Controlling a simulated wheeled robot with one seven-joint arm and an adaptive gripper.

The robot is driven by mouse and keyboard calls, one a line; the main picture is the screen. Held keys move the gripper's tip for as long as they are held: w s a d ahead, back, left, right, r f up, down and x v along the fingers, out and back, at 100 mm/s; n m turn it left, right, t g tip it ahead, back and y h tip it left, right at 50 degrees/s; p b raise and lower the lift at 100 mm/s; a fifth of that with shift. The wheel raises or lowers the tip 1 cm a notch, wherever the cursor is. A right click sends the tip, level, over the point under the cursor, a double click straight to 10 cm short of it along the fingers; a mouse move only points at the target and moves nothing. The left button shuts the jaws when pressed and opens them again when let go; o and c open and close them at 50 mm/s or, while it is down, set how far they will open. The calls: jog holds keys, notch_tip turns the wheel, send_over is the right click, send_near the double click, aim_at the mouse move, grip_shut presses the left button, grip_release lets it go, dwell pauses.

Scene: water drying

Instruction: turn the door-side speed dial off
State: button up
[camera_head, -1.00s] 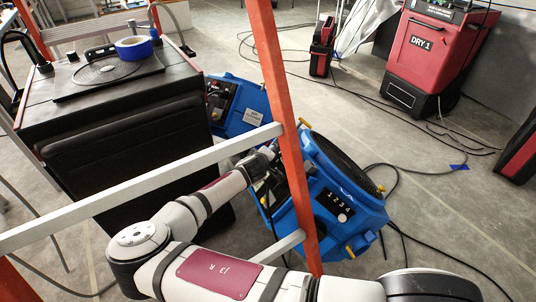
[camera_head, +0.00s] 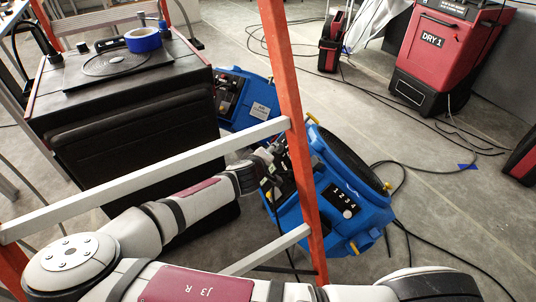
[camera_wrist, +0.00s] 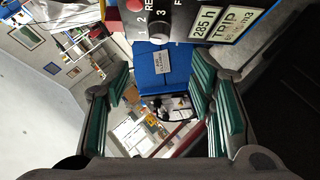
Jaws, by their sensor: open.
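A blue air mover (camera_head: 340,180) stands on the floor beyond the ladder, with a "1 2 3 4" plate and a round white spot on its near side. My gripper (camera_head: 268,155) is at its left side, partly hidden by the ladder rail. In the wrist view my gripper (camera_wrist: 160,88) is open, its green-padded fingers apart, with nothing held between them. A dark control panel (camera_wrist: 185,22) with figures 1, 2, 3 and "285 h" and "TRIP" labels lies beyond the fingertips at the top. I cannot tell which way any dial points.
A second blue unit (camera_head: 240,115) stands behind, beside a black cabinet (camera_head: 130,140) carrying blue tape (camera_head: 143,40). A red "DRY 1" machine (camera_head: 440,50) is at back right. Cables cross the floor.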

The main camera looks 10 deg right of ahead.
jog(key=m+h+b, duration=1)
jog(key=m+b, duration=0.3)
jog(key=b, duration=0.3)
send_near(278, 148)
jog(key=shift+g, duration=0.3)
jog(key=b+x, duration=0.1)
jog(key=x, duration=0.1)
jog(key=w+b+x, duration=0.1)
jog(key=x, duration=0.2)
jog(key=b+x, duration=0.1)
jog(key=x, duration=0.2)
jog(key=shift+w+a+f+b, duration=0.1)
jog(key=shift+w+a+b, duration=0.15)
jog(key=shift+a+b, duration=0.15)
jog(key=c, duration=1.2)
